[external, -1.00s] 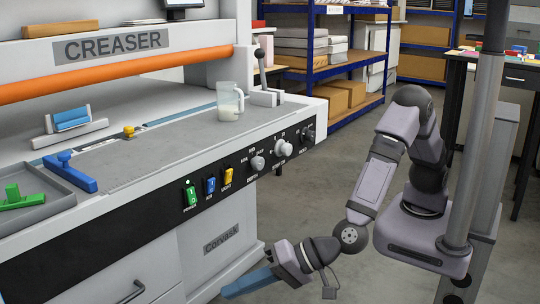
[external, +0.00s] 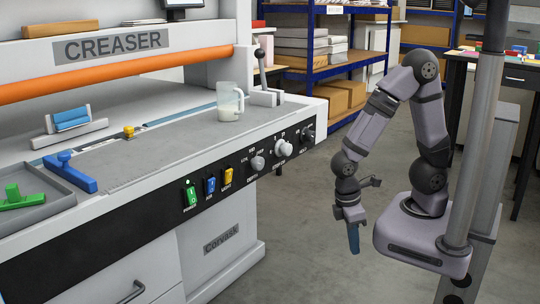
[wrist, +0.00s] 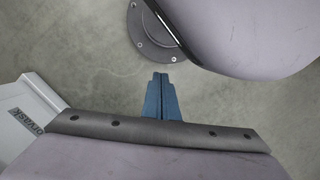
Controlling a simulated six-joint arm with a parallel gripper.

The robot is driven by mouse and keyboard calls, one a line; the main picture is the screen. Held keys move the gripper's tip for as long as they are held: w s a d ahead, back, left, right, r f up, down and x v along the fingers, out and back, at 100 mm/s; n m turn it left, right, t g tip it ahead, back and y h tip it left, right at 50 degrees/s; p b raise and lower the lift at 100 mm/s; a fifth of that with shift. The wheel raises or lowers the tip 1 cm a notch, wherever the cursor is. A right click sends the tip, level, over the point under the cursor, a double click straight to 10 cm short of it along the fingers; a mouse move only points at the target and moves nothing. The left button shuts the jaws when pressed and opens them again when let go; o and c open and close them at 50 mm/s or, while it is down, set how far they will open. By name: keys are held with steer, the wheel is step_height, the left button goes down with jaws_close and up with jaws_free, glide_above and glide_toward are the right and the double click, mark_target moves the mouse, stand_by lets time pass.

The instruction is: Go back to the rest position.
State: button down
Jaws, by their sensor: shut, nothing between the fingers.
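My gripper (external: 355,238) hangs in front of my base, to the right of the creaser, with its blue fingers pointing down at the floor. In the wrist view the blue fingers (wrist: 162,98) are together with nothing between them. The arm is folded, with its elbow up and the wrist low and close to the base. The gripper is apart from the machine and touches nothing.
Blue shelving (external: 318,62) stands behind. The grey floor (external: 300,200) between machine and arm is clear.

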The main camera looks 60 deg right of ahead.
steer(key=w+d+r+m+t+y, duration=0.1)
steer(key=w+d+r+m, duration=0.15)
steer(key=d, duration=0.25)
steer(key=w+d+r+m+p, duration=0.1)
steer(key=w+d+m, duration=0.2)
steer(key=d, duration=0.1)
steer(key=w+d+r+m+t+y, duration=0.1)
steer(key=w+d+r+m, duration=0.15)
steer(key=d, duration=0.25)
step_height(320, 180, up, 24)
steer(key=p, duration=2.4)
steer(key=shift+s+a+m, duration=0.2)
steer(key=shift+a+m, duration=0.05)
steer(key=shift+m, duration=0.05)
steer(key=shift+f, duration=0.1)
